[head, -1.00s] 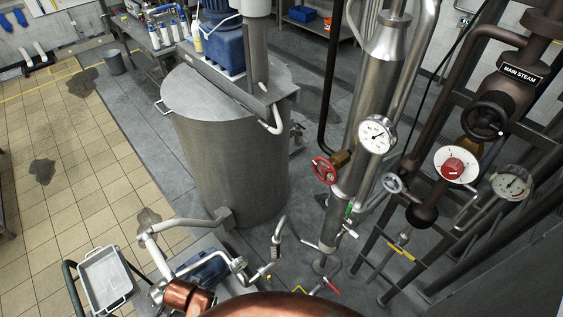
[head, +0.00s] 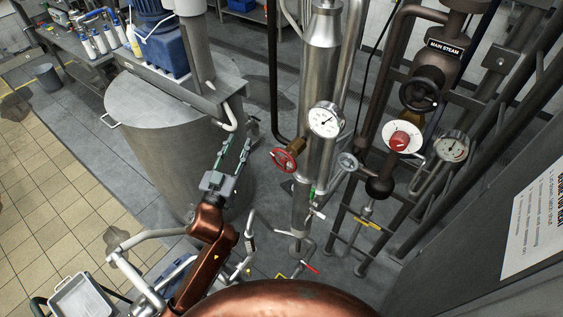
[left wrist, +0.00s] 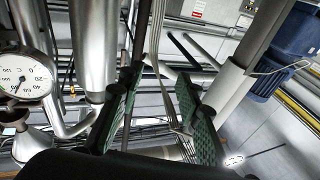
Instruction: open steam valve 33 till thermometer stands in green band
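A red handwheel valve (head: 283,160) sits on a brass body at the left of the steel pipe column; no number 33 is readable. A round white dial (head: 326,119) is just above and right of it. My right gripper is not in view.
A black handwheel (head: 419,95) sits under the sign MAIN STEAM (head: 444,48). A red knob on a white disc (head: 402,139), another gauge (head: 453,146) and a small grey handwheel (head: 347,162) are on the right. A large steel tank (head: 150,140) stands behind my left arm.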

